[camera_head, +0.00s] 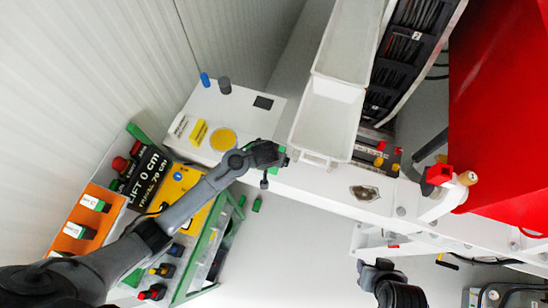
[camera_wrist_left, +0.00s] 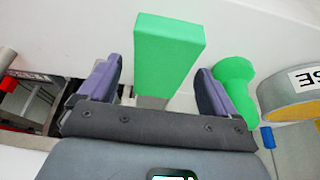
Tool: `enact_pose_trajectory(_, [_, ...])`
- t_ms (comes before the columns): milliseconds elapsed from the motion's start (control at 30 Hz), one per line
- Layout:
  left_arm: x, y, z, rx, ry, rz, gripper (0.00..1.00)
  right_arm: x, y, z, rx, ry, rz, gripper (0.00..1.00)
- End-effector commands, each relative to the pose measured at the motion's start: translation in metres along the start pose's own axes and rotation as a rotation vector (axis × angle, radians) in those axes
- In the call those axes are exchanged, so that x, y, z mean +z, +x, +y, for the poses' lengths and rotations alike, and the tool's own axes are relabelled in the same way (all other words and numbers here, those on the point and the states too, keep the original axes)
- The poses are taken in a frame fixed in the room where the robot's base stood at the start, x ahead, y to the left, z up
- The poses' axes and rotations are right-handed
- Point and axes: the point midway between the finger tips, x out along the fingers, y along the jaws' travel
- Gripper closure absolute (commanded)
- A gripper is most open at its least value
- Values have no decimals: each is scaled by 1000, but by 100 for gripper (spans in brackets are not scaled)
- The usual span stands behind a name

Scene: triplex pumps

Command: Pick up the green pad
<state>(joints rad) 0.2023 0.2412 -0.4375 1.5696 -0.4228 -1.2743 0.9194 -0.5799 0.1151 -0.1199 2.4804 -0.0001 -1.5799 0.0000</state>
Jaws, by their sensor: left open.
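The green pad (camera_wrist_left: 168,52) is a bright green block in the left wrist view, standing at the mouth of my left gripper (camera_wrist_left: 158,88). One open finger is on each side, and I see no finger pressing on it. In the head view my left gripper (camera_head: 268,155) is over the white bench and hides most of the green there; a small green part (camera_head: 283,150) shows at its tip, and I cannot tell whether it is the pad. My right gripper (camera_head: 378,268) is at the bottom of the head view; its fingers are unclear.
A green rounded piece (camera_wrist_left: 235,80) is close beside one left finger. A yellow disc (camera_head: 223,139), a yellow block (camera_head: 198,133) and a blue cylinder (camera_head: 205,79) are on the bench. White bins (camera_head: 328,118) stand right of my left gripper; a red panel (camera_head: 505,100) is farther right.

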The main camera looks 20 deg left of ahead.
Motion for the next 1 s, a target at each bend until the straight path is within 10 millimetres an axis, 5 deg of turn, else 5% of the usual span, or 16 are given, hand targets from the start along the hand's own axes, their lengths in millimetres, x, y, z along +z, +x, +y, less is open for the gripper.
enact_pose_trajectory(200, [0,0,0,0,0,0,12,0,0,0,0,0,0,57])
enact_pose_trajectory(567, [0,0,0,0,1,0,67,0,0,1,3,-4,-1,57])
enact_pose_trajectory(1000, [-2,-5,1,1,1,-1,69,0,0,2,7,-9,-2,57])
